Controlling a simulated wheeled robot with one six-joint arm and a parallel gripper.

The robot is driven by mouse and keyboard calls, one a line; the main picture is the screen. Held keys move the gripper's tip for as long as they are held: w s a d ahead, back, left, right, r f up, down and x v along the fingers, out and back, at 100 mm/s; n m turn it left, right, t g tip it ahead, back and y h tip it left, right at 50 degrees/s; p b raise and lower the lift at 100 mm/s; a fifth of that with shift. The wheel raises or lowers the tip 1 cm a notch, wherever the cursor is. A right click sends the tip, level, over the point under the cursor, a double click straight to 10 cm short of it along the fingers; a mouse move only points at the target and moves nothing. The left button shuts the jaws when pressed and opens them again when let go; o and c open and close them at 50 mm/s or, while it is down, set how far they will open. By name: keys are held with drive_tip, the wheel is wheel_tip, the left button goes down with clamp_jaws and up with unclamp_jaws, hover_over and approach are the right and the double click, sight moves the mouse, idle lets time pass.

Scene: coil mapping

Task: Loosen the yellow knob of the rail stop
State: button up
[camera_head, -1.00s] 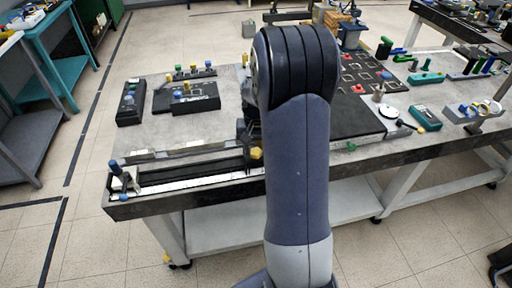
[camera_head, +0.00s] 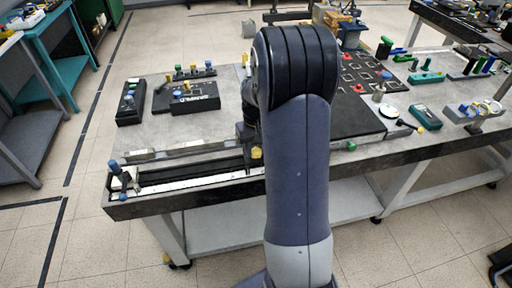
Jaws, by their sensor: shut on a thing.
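The yellow knob (camera_head: 256,153) is at the right part of the black rail (camera_head: 200,171) along the table's near edge. My gripper (camera_head: 248,143) is dark and points down at the knob from the left side of my arm. It is shut on the yellow knob, part of which shows at its lower end. The fingertips are small and partly hidden by my arm. The rail stop's body under the knob is mostly hidden and cannot be made out clearly.
A blue-knobbed fixture (camera_head: 120,174) stands at the rail's left end. Black blocks with coloured knobs (camera_head: 194,98) stand behind the rail. A dark panel with square outlines (camera_head: 356,82) is at right. Bare grey tabletop (camera_head: 165,133) lies behind the rail's left part.

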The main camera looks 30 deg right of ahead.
sight(256, 151)
idle(0.3)
drive_tip(key=o, duration=1)
wheel_tip(256, 151, up, 11)
drive_tip(key=shift+f, duration=0.1)
drive_tip(key=shift+f, duration=0.1)
wheel_tip(256, 151, down, 10)
drive_tip(key=shift+f, duration=0.35)
drive_tip(key=shift+m, duration=0.3)
